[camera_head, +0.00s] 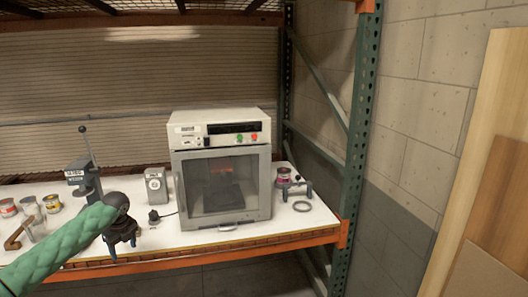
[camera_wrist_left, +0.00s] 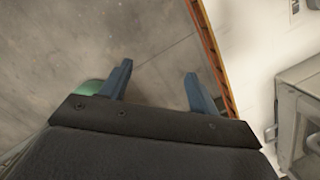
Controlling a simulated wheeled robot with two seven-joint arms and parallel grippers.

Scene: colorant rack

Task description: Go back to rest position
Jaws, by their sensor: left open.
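My left gripper (camera_head: 123,248) is at the end of the green arm coming in from the left, above the front edge of the white-topped workbench (camera_head: 165,237). In the left wrist view its two blue fingers (camera_wrist_left: 158,75) are spread apart with nothing between them. Below them in that view is bare grey floor, with the orange shelf edge (camera_wrist_left: 212,50) just right of the fingers. My right gripper is not in either view.
A white-and-grey machine with a glass door (camera_head: 222,170) stands mid-bench. A lever press (camera_head: 85,178) and several cans (camera_head: 30,208) are left. A can (camera_head: 283,175), a small blue-legged item (camera_head: 297,187) and a ring (camera_head: 302,206) are right. A green rack post (camera_head: 356,140) rises beside the bench.

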